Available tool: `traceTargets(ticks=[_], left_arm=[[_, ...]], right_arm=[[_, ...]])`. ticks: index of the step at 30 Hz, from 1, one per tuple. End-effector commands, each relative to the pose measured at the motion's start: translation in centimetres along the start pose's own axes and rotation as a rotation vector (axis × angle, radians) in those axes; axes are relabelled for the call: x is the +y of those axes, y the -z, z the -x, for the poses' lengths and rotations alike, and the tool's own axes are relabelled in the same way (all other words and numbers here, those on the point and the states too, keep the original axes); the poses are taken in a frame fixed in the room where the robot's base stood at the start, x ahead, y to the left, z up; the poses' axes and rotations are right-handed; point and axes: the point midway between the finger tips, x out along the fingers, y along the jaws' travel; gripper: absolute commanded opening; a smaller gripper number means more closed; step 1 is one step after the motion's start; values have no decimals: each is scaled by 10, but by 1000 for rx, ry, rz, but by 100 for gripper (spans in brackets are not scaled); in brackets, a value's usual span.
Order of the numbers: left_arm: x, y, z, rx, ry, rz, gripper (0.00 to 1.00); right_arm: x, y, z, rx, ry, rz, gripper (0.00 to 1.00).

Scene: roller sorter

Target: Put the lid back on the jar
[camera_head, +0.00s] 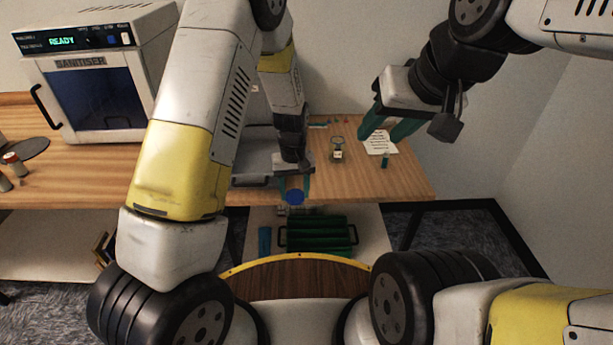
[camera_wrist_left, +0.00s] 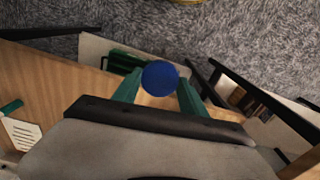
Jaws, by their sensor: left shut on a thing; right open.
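My left gripper (camera_head: 294,186) is shut on a round blue lid (camera_head: 295,197), held in front of the table's front edge. In the left wrist view the blue lid (camera_wrist_left: 159,78) sits between the green fingertips of this gripper (camera_wrist_left: 160,88). A small glass jar (camera_head: 337,152) with a pale label stands on the wooden table, to the right of and behind the lid; its top is too small to make out clearly. My right gripper (camera_head: 388,125) is open and empty, raised above the right part of the table.
A sanitiser (camera_head: 95,80) stands far left.

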Motion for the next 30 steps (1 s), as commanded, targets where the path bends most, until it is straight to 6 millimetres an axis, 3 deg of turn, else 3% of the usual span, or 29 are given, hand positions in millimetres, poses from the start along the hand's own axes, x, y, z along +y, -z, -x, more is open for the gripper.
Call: traceTargets(ticks=[15,20,26,28,30], left_arm=[[-128,5,48,1,1,-90,13],[-145,2,54,0,2,-109,13],[-145,2,54,0,2,-112,13],[-145,2,54,0,2,-112,13],[-145,2,54,0,2,-111,13]], right_arm=[[0,0,0,-1,0,0,44],[0,0,0,0,0,0,44],[0,0,0,-1,0,0,44],[0,0,0,-1,0,0,36],[0,0,0,-1,0,0,36]])
